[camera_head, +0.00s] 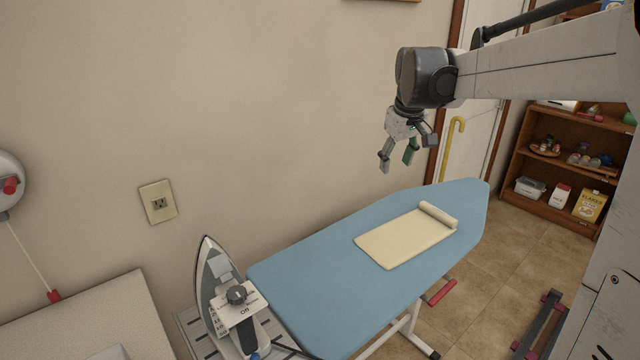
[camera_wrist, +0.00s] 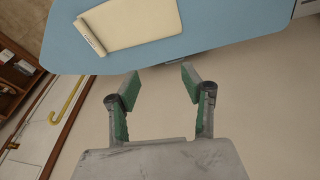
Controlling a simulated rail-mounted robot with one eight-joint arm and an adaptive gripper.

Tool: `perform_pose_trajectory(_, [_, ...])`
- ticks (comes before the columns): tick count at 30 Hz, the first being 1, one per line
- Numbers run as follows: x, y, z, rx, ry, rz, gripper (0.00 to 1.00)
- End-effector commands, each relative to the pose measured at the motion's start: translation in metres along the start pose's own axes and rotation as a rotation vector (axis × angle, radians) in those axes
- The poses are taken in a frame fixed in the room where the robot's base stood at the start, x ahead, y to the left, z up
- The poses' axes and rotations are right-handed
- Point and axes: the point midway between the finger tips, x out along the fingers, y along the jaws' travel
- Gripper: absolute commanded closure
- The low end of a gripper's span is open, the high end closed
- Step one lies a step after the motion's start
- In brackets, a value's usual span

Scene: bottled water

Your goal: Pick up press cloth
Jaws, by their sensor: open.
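The press cloth (camera_head: 400,240) is a cream cloth lying flat on the blue ironing board (camera_head: 300,285), with one edge rolled up (camera_head: 438,215) at its far right end. It also shows at the top of the wrist view (camera_wrist: 140,22), with the rolled edge at its left. My gripper (camera_head: 398,160) is open and empty, in the air above and behind the far part of the board, near the wall. In the wrist view my gripper's two green-padded fingers (camera_wrist: 160,80) are spread apart, with the cloth beyond them.
An iron (camera_head: 225,290) stands upright on a rack at the board's near left end. A wall outlet (camera_head: 158,202) and a pale surface (camera_head: 90,320) are at left. A wooden shelf (camera_head: 545,212) with groceries and a yellow cane (camera_head: 452,145) are at right. The air above the cloth is free.

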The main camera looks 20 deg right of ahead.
Motion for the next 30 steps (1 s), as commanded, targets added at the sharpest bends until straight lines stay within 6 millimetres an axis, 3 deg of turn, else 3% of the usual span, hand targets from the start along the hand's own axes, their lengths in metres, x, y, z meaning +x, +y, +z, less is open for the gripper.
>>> perform_pose_trajectory(1, [0.007, 0.018, -0.011, -0.004, -0.015, -0.002, 0.57])
perform_pose_trajectory(6, [0.034, 0.068, -0.034, -0.031, -0.068, -0.017, 0.57])
perform_pose_trajectory(14, [0.088, 0.147, -0.053, -0.070, -0.142, -0.051, 0.57])
perform_pose_trajectory(24, [0.171, 0.240, -0.044, -0.119, -0.226, -0.112, 0.57])
perform_pose_trajectory(30, [0.204, 0.270, -0.031, -0.137, -0.253, -0.140, 0.57])
